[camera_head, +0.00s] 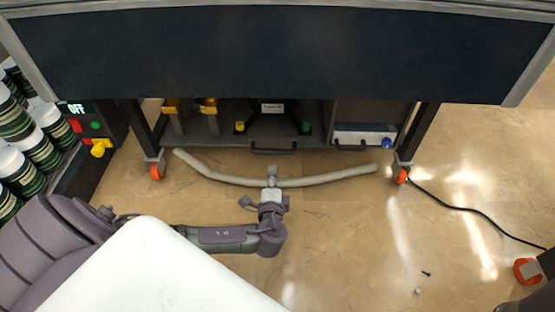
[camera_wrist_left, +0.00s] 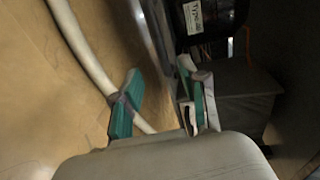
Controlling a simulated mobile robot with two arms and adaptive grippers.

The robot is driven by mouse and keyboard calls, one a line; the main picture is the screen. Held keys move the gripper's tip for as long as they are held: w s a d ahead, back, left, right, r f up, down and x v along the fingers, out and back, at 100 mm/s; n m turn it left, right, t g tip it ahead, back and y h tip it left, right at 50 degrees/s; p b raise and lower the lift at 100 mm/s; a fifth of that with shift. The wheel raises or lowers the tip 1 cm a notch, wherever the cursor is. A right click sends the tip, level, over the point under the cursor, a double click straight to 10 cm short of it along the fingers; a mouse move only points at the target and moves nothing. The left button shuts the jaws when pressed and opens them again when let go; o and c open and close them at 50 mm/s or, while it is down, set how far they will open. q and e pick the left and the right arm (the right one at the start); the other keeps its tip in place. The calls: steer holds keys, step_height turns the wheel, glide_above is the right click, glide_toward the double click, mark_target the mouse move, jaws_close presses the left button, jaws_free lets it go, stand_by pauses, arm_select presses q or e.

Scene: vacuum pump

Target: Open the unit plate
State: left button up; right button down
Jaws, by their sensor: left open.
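Under the bench is a low dark unit with a black bar handle (camera_head: 273,150) on its front edge. A second black handle (camera_head: 350,147) is to its right. I cannot tell which part is the unit plate. My left gripper (camera_head: 272,187) is in front of the middle handle, seen from above, touching neither handle as far as I can tell. In the left wrist view its teal-padded fingers (camera_wrist_left: 160,98) are spread apart with nothing clamped between them. A beige hose (camera_head: 330,178) passes close by the fingers. My right gripper is not in view.
The dark bench top (camera_head: 270,55) overhangs the unit. Orange-wheeled legs (camera_head: 156,170) stand on either side. White-and-green canisters (camera_head: 20,170) and a control box showing OFF (camera_head: 76,107) are at left. A black cable (camera_head: 470,209) crosses the right floor, which is mostly clear.

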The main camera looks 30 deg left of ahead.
mark_target(274, 152)
arm_select(q)
steer(key=b+x, duration=0.7)
steer(key=x, duration=0.5)
steer(key=shift+a+f, duration=0.1)
steer(key=shift+w+a+b, duration=0.2)
steer(key=shift+w+b, duration=0.1)
steer(key=shift+w, duration=0.15)
jaws_close()
